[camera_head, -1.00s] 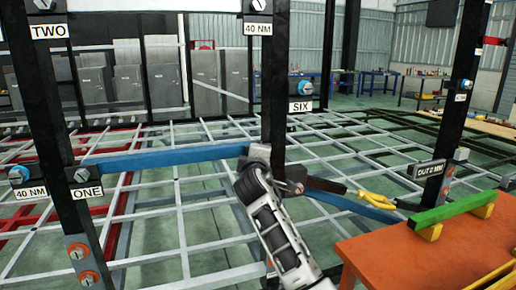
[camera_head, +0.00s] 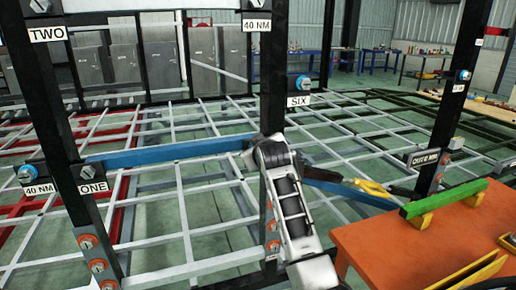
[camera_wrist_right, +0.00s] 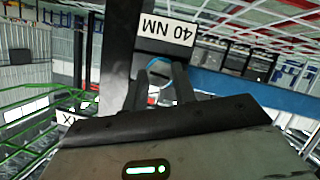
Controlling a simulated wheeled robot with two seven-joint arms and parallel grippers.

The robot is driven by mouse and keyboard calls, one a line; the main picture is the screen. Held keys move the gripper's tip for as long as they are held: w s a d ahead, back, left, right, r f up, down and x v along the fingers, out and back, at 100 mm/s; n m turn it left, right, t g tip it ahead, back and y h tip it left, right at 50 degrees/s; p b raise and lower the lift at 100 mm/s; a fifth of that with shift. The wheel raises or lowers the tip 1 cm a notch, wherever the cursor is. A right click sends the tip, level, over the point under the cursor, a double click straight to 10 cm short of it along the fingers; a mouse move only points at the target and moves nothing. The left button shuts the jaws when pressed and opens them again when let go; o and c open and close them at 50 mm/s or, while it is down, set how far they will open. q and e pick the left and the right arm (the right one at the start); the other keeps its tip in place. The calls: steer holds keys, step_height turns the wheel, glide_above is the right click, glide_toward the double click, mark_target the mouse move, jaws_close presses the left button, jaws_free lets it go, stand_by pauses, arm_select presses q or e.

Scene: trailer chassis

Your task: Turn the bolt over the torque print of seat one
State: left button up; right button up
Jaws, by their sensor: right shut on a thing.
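My right gripper (camera_head: 268,148) is against the middle black post (camera_head: 272,75) in the head view; its fingertips are hidden there. In the right wrist view my right gripper (camera_wrist_right: 159,79) is shut on a blue-ringed bolt (camera_wrist_right: 154,67), beside a 40 NM print (camera_wrist_right: 167,29) that appears upside down. The gripper hides this bolt and print from the head view. On the left post, the ONE label (camera_head: 93,187) sits under a grey bolt (camera_head: 87,172). Beside it, a blue bolt (camera_head: 27,173) sits over another 40 NM print (camera_head: 39,189). My left gripper is not in view.
A blue beam (camera_head: 165,154) runs from the left post to the middle post. The SIX label (camera_head: 299,100) and a blue bolt (camera_head: 303,83) are above right of my gripper. An orange table (camera_head: 395,250) with a green bar (camera_head: 445,199) stands at right.

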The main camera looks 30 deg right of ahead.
steer(key=m+y, duration=0.1)
steer(key=m, duration=0.1)
steer(key=m+y, duration=0.2)
steer(key=m+t+y, duration=0.1)
steer(key=m+y, duration=0.1)
steer(key=m, duration=0.1)
steer(key=shift+s+d+f, duration=0.15)
steer(key=shift+d+f, duration=0.1)
steer(key=shift+f, duration=0.15)
stand_by(0.4)
steer(key=o, duration=1)
steer(key=shift+s+r, duration=0.1)
steer(key=shift+r, duration=0.15)
